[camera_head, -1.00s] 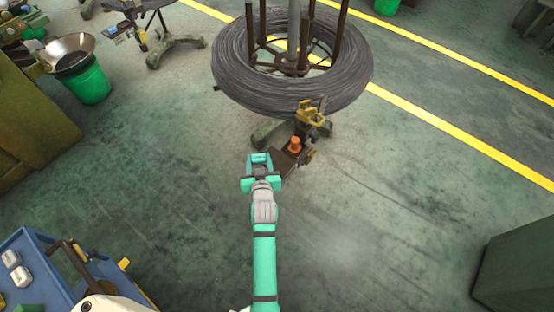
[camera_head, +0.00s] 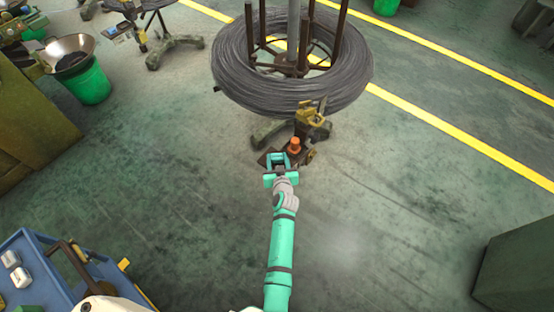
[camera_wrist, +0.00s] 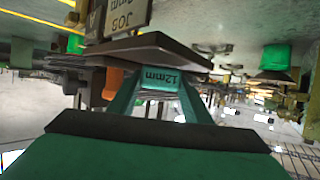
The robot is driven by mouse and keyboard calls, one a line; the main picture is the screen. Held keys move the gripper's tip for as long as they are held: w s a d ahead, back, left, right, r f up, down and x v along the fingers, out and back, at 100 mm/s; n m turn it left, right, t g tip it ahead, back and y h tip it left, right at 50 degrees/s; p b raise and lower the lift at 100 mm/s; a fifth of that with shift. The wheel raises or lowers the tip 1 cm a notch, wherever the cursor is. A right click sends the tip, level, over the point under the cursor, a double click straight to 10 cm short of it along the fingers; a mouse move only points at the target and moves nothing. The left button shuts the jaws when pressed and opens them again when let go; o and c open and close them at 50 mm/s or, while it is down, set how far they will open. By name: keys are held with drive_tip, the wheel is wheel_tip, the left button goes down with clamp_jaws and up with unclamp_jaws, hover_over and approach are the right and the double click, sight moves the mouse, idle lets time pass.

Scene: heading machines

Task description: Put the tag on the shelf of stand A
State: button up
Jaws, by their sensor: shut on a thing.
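My gripper (camera_head: 276,160) is at the near edge of a small dark shelf (camera_head: 264,156) low on the stand with the wire coil (camera_head: 292,60). In the wrist view my gripper (camera_wrist: 160,82) is shut on a tag (camera_wrist: 160,80), a small teal plate with upside-down "12mm" lettering. The shelf (camera_wrist: 150,47) appears there as a dark plate just beyond the tag; I cannot tell whether they touch. An orange piece (camera_head: 294,146) stands on the shelf. A pale sign (camera_wrist: 125,14) on the stand has upside-down lettering. The tag cannot be made out in the head view.
A brass-coloured fixture (camera_head: 312,118) is on the stand behind the orange piece. A blue cart (camera_head: 40,270) is at lower left, a green bin (camera_head: 88,84) at upper left, a dark green cabinet (camera_head: 520,262) at lower right. The floor around my arm is clear.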

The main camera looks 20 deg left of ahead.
drive_tip(key=shift+f, duration=0.3)
drive_tip(key=o, duration=1.1)
drive_tip(key=shift+c, duration=0.2)
drive_tip(key=shift+r, duration=0.1)
drive_tip(key=s+d+r+m+h, duration=0.1)
drive_tip(key=s+d+r, duration=0.3)
drive_tip(key=s, duration=0.6)
drive_tip(key=s+d+r+m+t+h, duration=0.1)
drive_tip(key=s+d+h, duration=0.1)
drive_tip(key=s+d, duration=0.6)
drive_tip(key=s+d+r+m+h, duration=0.1)
drive_tip(key=s+d+r, duration=0.2)
drive_tip(key=s, duration=0.9)
drive_tip(key=s+d+r+m+t+h, duration=0.1)
drive_tip(key=s+d+r, duration=0.1)
drive_tip(key=s+r, duration=0.5)
drive_tip(key=s+d+r+m+t, duration=0.1)
drive_tip(key=s+d+r, duration=0.1)
drive_tip(key=s+r, duration=0.5)
drive_tip(key=shift+s+r+h, duration=0.4)
drive_tip(key=shift+r, duration=0.5)
